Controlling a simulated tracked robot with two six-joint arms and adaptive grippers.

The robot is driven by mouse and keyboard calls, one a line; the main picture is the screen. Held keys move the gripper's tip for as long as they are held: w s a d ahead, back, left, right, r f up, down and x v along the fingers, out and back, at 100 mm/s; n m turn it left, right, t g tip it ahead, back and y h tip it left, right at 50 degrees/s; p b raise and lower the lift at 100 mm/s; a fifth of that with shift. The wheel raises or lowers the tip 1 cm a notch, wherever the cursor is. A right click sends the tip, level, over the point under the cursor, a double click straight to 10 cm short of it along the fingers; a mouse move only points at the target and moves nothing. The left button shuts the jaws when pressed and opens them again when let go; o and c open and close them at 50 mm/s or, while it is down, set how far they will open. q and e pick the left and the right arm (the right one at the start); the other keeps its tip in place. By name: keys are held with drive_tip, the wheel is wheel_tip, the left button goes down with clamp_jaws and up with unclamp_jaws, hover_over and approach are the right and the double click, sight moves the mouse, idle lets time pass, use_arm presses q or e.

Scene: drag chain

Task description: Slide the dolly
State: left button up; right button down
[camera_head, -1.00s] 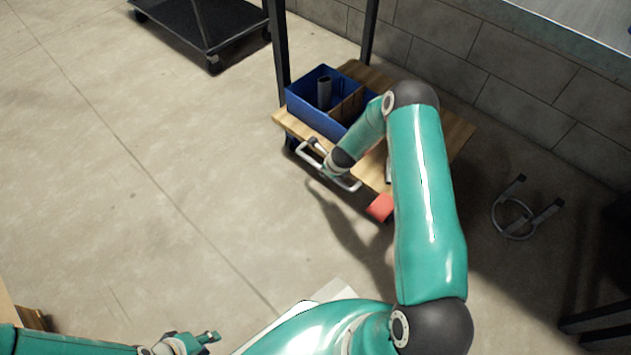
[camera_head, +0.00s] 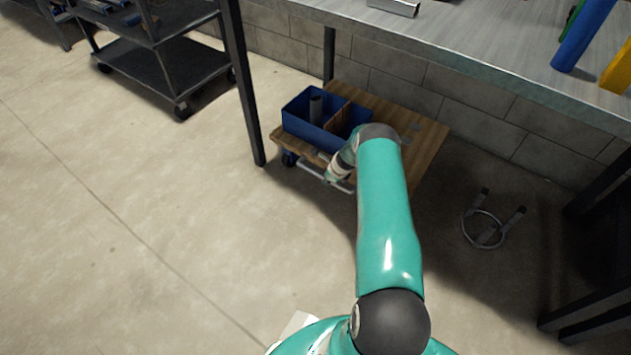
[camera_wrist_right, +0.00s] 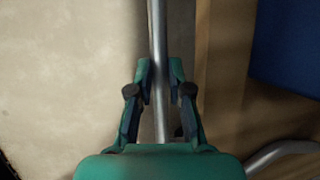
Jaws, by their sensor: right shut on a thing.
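The dolly (camera_head: 425,125) has a flat wooden deck and stands low under the workbench, with a dark wheel at its left corner. Its metal handle (camera_head: 311,172) runs along the near edge. My right gripper (camera_head: 330,178) is at this handle. In the right wrist view, the fingers of my right gripper (camera_wrist_right: 160,75) are on both sides of the handle bar (camera_wrist_right: 158,40), shut on it. The wooden deck (camera_wrist_right: 225,90) lies to the right of the bar there. My arm hides part of the deck's near side. My left gripper is out of view.
A blue divided bin (camera_head: 305,130) with a grey cylinder (camera_head: 316,105) sits on the deck. A workbench leg (camera_head: 243,90) stands just left of the dolly. A ring-shaped stand (camera_head: 483,230) is on the floor at right. A dark cart (camera_head: 180,70) stands upper left. The left floor is clear.

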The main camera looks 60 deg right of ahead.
drive_tip(key=shift+w+d+r, duration=0.1)
drive_tip(key=shift+d+r, duration=0.1)
drive_tip(key=shift+d, duration=0.15)
drive_tip(key=c, duration=1.1)
unclamp_jaws()
drive_tip(key=shift+f, duration=0.1)
drive_tip(key=shift+a, duration=0.1)
drive_tip(key=v, duration=1.2)
drive_tip(key=shift+f, duration=0.1)
